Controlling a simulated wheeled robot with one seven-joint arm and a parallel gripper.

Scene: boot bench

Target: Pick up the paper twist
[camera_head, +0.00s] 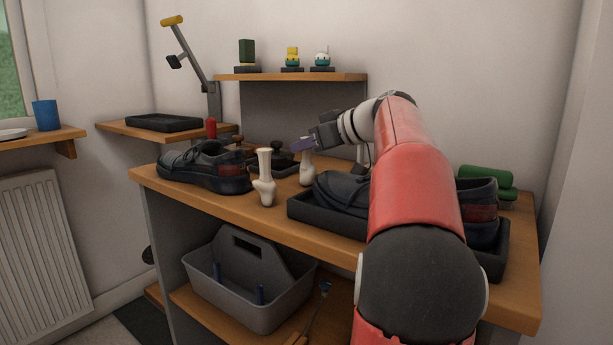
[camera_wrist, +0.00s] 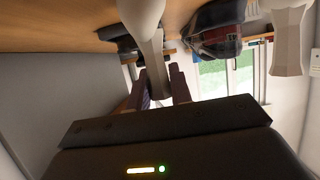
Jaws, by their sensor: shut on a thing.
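A pale, narrow-waisted paper twist (camera_head: 306,173) stands upright at the bench's middle, its foot at or very near the top. My gripper (camera_head: 303,144) reaches in from the right, its purple fingers shut on the twist's upper end. In the wrist view the paper twist (camera_wrist: 150,45) runs between the fingers of my gripper (camera_wrist: 160,78); its far end is cut off by the frame edge. A second pale piece of similar shape (camera_head: 265,180) stands apart to the left, and it also shows in the wrist view (camera_wrist: 288,45).
A dark shoe (camera_head: 205,168) is at the bench's left. A black tray (camera_head: 325,213) with dark footwear sits right, partly behind my arm. Dark small items (camera_head: 275,160) lie behind the twist. A shelf (camera_head: 300,77) hangs above; a grey caddy (camera_head: 240,290) stands below.

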